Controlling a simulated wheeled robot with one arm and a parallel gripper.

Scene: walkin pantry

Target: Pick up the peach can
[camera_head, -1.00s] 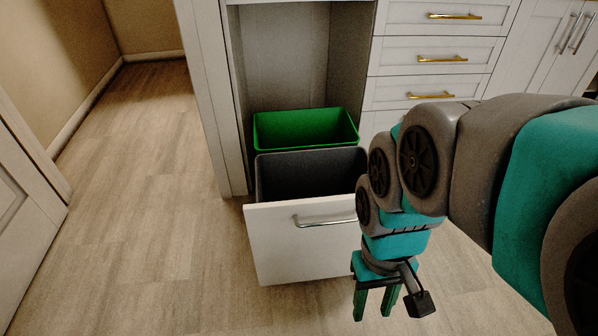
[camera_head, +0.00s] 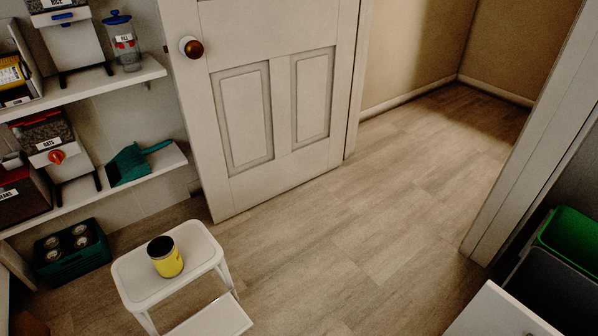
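A short yellow can (camera_head: 169,262), seemingly the peach can, stands upright on the top step of a white step stool (camera_head: 132,279) at the lower left. Its upper end looks dark. I cannot read a label on it. Nothing touches the can apart from the stool under it. My gripper is not in view now.
Shelves (camera_head: 110,88) with dispensers, jars and a teal scoop (camera_head: 130,165) stand at the left. A dark green crate (camera_head: 75,262) with several jars is on the floor below. A white door (camera_head: 262,110) stands behind. Pulled-out bins (camera_head: 555,285) are at the lower right. Middle floor is clear.

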